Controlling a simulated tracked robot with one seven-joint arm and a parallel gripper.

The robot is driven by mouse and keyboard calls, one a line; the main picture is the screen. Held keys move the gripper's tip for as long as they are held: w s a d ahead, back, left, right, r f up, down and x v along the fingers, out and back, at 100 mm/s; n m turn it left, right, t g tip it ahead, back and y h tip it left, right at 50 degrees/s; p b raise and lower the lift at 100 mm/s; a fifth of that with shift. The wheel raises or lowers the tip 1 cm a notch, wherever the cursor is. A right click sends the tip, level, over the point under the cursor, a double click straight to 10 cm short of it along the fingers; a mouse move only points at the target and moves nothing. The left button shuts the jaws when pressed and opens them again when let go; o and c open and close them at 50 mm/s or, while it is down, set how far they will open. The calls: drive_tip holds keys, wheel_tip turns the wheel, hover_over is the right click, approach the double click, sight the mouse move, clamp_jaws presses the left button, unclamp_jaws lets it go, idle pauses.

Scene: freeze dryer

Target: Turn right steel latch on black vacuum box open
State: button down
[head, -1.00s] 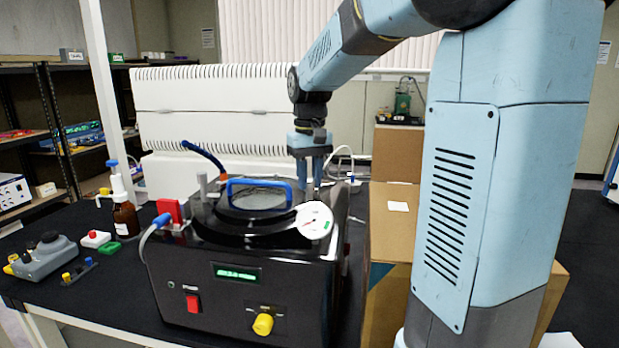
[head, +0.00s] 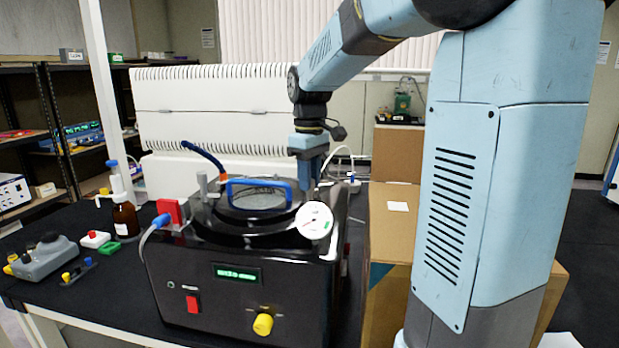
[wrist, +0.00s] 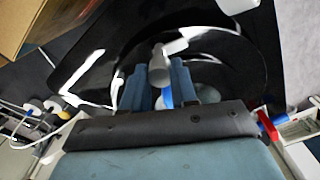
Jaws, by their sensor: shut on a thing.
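The black vacuum box (head: 290,285) stands on the dark table, with a round lid and a blue handle (head: 258,182) on top. The right steel latch is a grey rounded post, seen between my fingers in the wrist view (wrist: 158,66). In the head view my fingers largely hide it. My gripper (head: 308,188) points down at the right side of the lid and is shut on this latch; its fingers also show in the wrist view (wrist: 158,88). The left steel latch (head: 202,184) stands upright at the lid's left side, apart from my gripper.
A white dial gauge (head: 314,220) sits at the box's front right, close below my gripper. A cardboard box (head: 392,230) stands right of the vacuum box. A red block (head: 169,211) with a hose is at its left. A brown bottle (head: 126,218) stands further left.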

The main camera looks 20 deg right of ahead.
drive_tip(key=shift+r, duration=0.1)
drive_tip(key=c, duration=0.9)
unclamp_jaws()
wheel_tip(320, 180, up, 14)
drive_tip(key=shift+f, duration=0.2)
drive_tip(key=s+f+m+t, duration=0.2)
drive_tip(key=s+f, duration=0.2)
drive_tip(key=s, duration=0.3)
drive_tip(key=s+f+m+t, duration=0.1)
drive_tip(key=s+f+m, duration=0.1)
drive_tip(key=s+f, duration=0.3)
drive_tip(key=s+f+m+t, duration=0.2)
drive_tip(key=s+f, duration=0.3)
drive_tip(key=s, duration=0.5)
drive_tip(key=shift+a+f+m+t, duration=0.2)
drive_tip(key=shift+m+t, duration=0.1)
drive_tip(key=shift+m, duration=0.1)
